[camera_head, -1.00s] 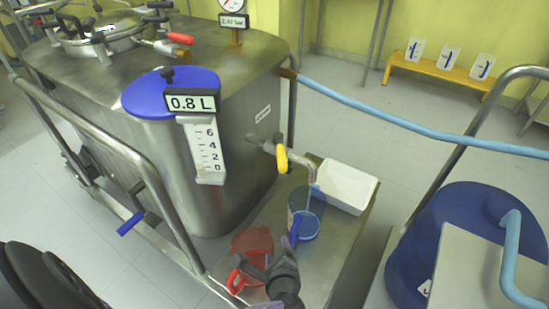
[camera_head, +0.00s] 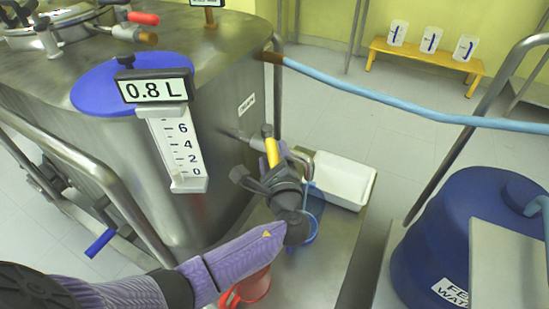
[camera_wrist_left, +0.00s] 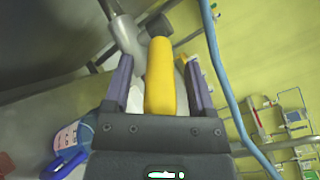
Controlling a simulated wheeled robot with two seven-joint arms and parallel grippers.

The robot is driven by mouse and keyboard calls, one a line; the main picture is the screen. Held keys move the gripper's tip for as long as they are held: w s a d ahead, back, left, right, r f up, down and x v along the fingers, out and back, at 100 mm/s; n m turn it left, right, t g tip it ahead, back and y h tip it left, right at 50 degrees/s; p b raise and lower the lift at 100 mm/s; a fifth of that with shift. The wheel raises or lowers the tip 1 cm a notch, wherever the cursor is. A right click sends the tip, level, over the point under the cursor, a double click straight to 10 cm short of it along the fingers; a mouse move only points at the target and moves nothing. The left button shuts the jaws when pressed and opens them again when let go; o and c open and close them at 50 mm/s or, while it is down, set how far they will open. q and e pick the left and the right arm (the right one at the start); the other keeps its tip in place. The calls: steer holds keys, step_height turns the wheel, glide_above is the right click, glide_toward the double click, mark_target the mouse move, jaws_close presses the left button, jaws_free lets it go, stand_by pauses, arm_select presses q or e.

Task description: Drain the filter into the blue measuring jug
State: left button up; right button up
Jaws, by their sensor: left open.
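The filter is the large steel vessel (camera_head: 225,100) on the left, with a 0.8 L display (camera_head: 155,90). Its drain valve has a yellow handle (camera_head: 271,147), which also shows in the left wrist view (camera_wrist_left: 160,75). My left gripper (camera_head: 274,156) is at this handle; in the left wrist view its open fingers (camera_wrist_left: 160,90) stand on either side of it. The outlet spout (camera_head: 307,167) is partly hidden behind the gripper. The blue measuring jug (camera_head: 317,203) stands below the spout, partly covered by my gripper. It also shows in the left wrist view (camera_wrist_left: 68,138). My right gripper is not in view.
A red jug (camera_head: 258,287) stands in front, partly under my left arm. A white tray (camera_head: 362,190) lies beside the blue jug on the steel shelf (camera_head: 325,265). A blue drum (camera_head: 440,220) stands at right, and a light-blue hose (camera_head: 400,108) crosses behind.

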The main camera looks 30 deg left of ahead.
arm_select(q)
jaws_close()
steer(key=shift+f, duration=0.1)
stand_by(1.2)
